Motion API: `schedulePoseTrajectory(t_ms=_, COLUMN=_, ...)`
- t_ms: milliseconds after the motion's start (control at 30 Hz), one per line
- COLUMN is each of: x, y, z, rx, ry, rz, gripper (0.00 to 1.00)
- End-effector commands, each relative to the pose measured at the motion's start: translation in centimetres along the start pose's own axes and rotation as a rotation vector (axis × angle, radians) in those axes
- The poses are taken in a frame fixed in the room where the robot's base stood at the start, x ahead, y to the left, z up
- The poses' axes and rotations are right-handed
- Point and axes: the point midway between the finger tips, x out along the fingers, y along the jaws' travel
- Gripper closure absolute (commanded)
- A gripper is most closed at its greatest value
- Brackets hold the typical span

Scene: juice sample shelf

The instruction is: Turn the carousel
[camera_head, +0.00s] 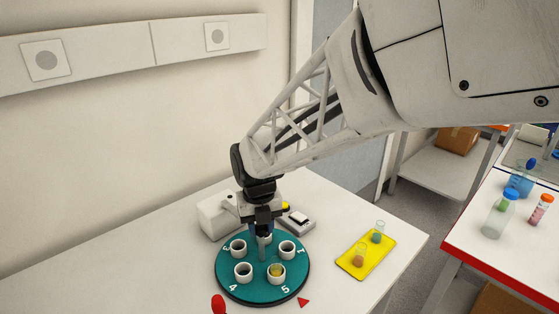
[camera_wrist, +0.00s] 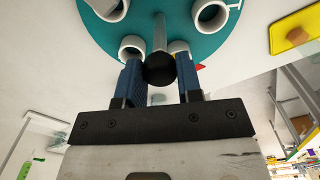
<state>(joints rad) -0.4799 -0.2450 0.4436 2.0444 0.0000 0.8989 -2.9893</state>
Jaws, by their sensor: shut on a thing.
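The carousel (camera_head: 250,287) is a round teal disc on the white table, with several white cups set in a ring and white numbers near its rim. A 4 and a 5 show at its front. One front cup (camera_head: 277,272) holds something yellow. A grey post with a black ball knob (camera_wrist: 159,69) rises from the disc's middle. My gripper (camera_head: 263,228) is above the centre, its blue fingers shut on the knob, as the wrist view shows. The gripper hides part of the rear cups. A red triangle marker (camera_head: 303,302) lies on the table beside the rim near the 5.
A yellow tray (camera_head: 349,265) with two small vessels lies to the right. A white device (camera_head: 215,217) and a small grey device (camera_head: 299,224) stand behind the carousel. A red object (camera_head: 218,304) is at front left. A red-edged table (camera_head: 500,255) holds bottles at far right.

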Motion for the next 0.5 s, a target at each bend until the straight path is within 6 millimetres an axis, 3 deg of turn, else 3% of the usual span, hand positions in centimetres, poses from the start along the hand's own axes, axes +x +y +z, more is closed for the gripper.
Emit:
schedulePoseTrajectory(t_ms=267, x=-0.24, y=0.02, z=0.1, rx=0.0, ry=-0.004, rz=0.001, gripper=1.0)
schedulePoseTrajectory(t_ms=300, x=-0.24, y=0.02, z=0.09, rx=0.0, ry=-0.004, rz=0.001, gripper=0.65)
schedulePoseTrajectory(t_ms=467, x=-0.15, y=0.02, z=0.06, rx=0.0, ry=-0.003, rz=0.0, gripper=0.41)
schedulePoseTrajectory(t_ms=500, x=-0.14, y=0.01, z=0.05, rx=0.0, ry=-0.002, rz=0.0, gripper=0.41)
